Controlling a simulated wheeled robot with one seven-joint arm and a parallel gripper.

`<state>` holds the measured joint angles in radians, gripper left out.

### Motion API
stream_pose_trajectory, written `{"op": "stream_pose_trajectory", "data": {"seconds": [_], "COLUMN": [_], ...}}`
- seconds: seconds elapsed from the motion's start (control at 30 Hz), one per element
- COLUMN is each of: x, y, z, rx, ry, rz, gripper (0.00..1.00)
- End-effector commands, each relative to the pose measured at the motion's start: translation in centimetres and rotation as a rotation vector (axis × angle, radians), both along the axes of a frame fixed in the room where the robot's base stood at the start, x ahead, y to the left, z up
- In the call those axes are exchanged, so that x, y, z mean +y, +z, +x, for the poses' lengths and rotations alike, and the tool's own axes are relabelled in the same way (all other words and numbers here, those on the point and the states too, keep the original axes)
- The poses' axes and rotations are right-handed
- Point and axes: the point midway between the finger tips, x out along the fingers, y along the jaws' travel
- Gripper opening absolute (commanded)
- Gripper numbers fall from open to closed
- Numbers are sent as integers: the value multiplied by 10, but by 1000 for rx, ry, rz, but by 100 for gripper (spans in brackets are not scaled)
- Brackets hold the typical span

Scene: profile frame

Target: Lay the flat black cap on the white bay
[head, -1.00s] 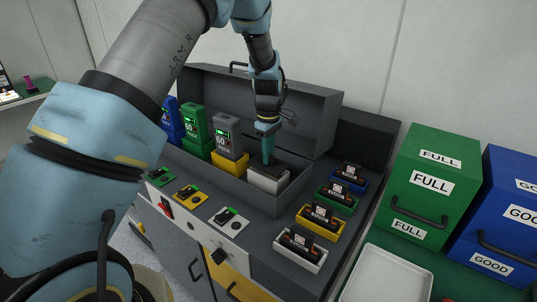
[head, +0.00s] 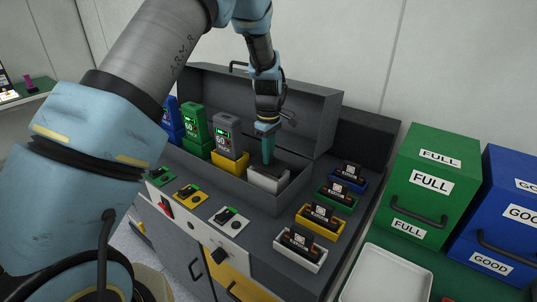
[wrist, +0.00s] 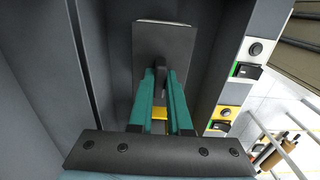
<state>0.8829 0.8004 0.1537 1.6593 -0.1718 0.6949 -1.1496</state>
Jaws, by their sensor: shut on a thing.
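The flat black cap (wrist: 165,50) is a dark plate with a small upright grip, seen from above in the wrist view. My gripper (wrist: 160,75) has its teal fingers shut on that grip. In the head view, my gripper (head: 268,160) points down at the white bay (head: 268,183), at the right end of the row in the grey case. The cap (head: 282,170) lies over the bay's top and looks level. A thin white edge shows beyond it in the wrist view. I cannot tell whether it rests fully on the rim.
The case (head: 240,192) has low walls and a raised back lid (head: 310,110). Left of the white bay stands a grey pack (head: 228,138) in a yellow bay (head: 230,165), then green and blue packs. Small coloured trays with black modules (head: 320,215) stand right of the case.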

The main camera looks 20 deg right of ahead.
Motion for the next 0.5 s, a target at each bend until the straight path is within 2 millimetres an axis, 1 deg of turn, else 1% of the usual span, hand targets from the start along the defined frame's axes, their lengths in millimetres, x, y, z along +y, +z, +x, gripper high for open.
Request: {"op": "stream_pose_trajectory", "data": {"seconds": [0.5], "x": [0], "y": [-11], "z": [0], "rx": [0], "ry": [0], "rz": [0], "gripper": [0]}}
